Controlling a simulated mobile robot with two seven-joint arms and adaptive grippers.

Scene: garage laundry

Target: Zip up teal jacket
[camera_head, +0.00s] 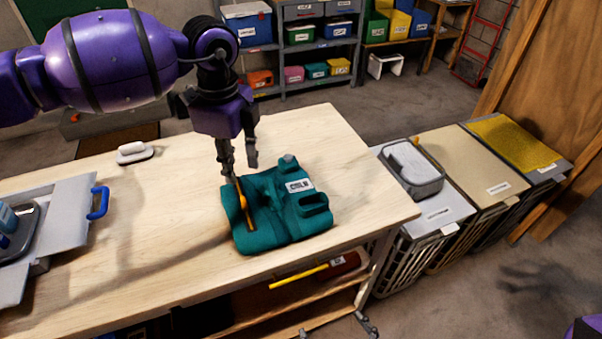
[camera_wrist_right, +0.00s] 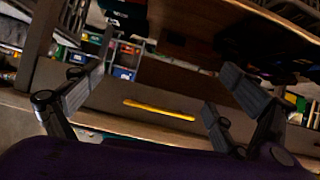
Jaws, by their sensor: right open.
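The teal jacket (camera_head: 285,225) lies folded on the wooden table, with a white label on its right part. An orange and dark zipper strip (camera_head: 242,207) runs along its left side. My left gripper (camera_head: 241,172) points down over the jacket's upper left edge. Its fingers are apart, and the left finger is close to the top of the zipper strip; I cannot tell whether it touches. Nothing shows between the fingers. My right gripper (camera_wrist_right: 160,88) is open and empty in the right wrist view, away from the jacket, which is not seen there.
A grey tray (camera_head: 60,225) with a blue handle stands at the table's left, and a white soap-like item (camera_head: 133,152) lies behind it. Lidded hampers (camera_head: 440,205) stand right of the table. A yellow bar (camera_head: 298,276) is below the tabletop; it also shows in the right wrist view (camera_wrist_right: 160,110).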

